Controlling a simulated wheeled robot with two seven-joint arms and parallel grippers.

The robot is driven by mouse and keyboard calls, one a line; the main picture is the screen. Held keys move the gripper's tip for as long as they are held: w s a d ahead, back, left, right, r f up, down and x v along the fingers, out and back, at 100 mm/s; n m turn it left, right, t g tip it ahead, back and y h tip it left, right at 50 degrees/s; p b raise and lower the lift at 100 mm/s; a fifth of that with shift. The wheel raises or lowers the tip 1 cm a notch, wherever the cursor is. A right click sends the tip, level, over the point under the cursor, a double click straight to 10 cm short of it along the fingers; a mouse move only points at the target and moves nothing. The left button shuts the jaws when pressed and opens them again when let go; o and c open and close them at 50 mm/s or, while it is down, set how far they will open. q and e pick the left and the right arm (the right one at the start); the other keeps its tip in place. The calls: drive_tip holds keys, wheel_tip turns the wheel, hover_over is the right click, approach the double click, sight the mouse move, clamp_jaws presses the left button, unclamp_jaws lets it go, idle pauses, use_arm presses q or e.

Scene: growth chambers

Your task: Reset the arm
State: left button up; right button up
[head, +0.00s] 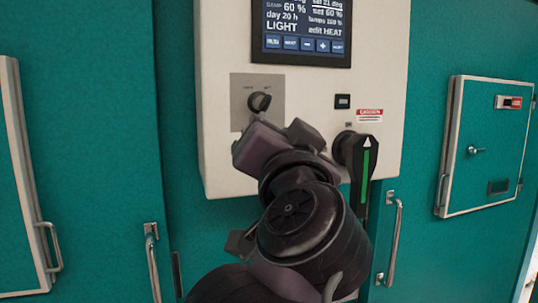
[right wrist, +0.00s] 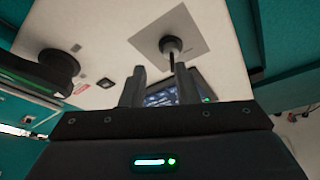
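My right arm rises from the bottom of the head view, with its gripper (head: 270,128) just below a black knob (head: 260,102) on a grey plate (head: 243,88). In the right wrist view my right gripper (right wrist: 158,72) is open, its two dark fingers apart with nothing held between them. The knob (right wrist: 171,45) shows just past the fingertips, near the right-hand finger; I cannot tell whether they touch. My left gripper is in neither view.
The white control box (head: 225,40) carries a lit display (head: 302,30) and a black rotary handle (head: 361,165) with a green stripe, right of my arm. A red-marked label (head: 369,115) sits above it. Teal doors with pull handles (head: 395,240) flank the box; a small hatch (head: 488,140) is at right.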

drive_tip(key=w+d+f+n+g, duration=0.1)
drive_tip(key=w+d+f+g, duration=0.15)
drive_tip(key=f, duration=0.85)
drive_tip(key=w+d+f+n+g, duration=0.1)
drive_tip(key=d+f+g, duration=0.2)
drive_tip(key=f, duration=0.8)
drive_tip(key=w+d+f+n+g, duration=0.1)
drive_tip(key=d+f+g, duration=0.2)
drive_tip(key=f, duration=0.7)
drive_tip(key=s+d+f+n+g+h, duration=0.15)
drive_tip(key=s+d+f+g, duration=0.35)
drive_tip(key=s+f, duration=0.7)
drive_tip(key=s+d+f+n+g+h, duration=0.1)
drive_tip(key=s+d+f+n+g, duration=0.3)
drive_tip(key=s+f, duration=0.75)
wheel_tip(320, 180, down, 29)
drive_tip(key=w+m+g, duration=0.1)
drive_tip(key=s+d+f+g, duration=0.1)
drive_tip(key=s+d+f, duration=0.1)
drive_tip(key=s+f, duration=0.8)
drive_tip(key=s+d+f, duration=0.2)
drive_tip(key=s+f, duration=0.8)
drive_tip(key=f, duration=0.1)
drive_tip(key=shift+s+g, duration=0.3)
drive_tip(key=shift+g, duration=0.05)
